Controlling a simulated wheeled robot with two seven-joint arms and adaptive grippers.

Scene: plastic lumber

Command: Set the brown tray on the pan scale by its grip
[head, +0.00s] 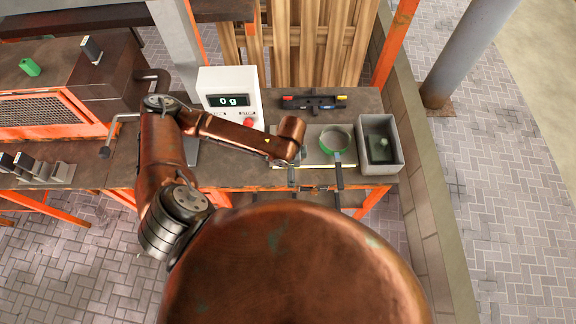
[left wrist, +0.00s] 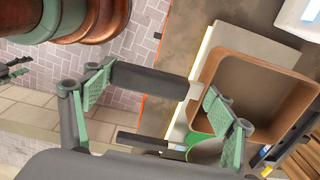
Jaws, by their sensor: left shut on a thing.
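The brown tray (left wrist: 253,97), a square open box with a dark grip (left wrist: 150,80), shows in the left wrist view. My left gripper (left wrist: 158,101) is shut on that grip, with a green-padded finger on each side. In the head view my left gripper and most of the tray are hidden behind my forearm; the dark grip (head: 292,178) juts toward me. The pan scale (head: 230,97) is a white box reading 0 g, left of the tray; its pan is largely hidden by my arm. Dark jaws at the left wrist view's edge look like my right gripper (left wrist: 14,70).
A green round pan (head: 335,140) with a dark handle sits right of the tray's grip. A grey bin (head: 394,167) stands at the bench's right end. A black rack (head: 313,103) with coloured pieces lies behind. Small blocks (head: 39,167) stand on the left bench.

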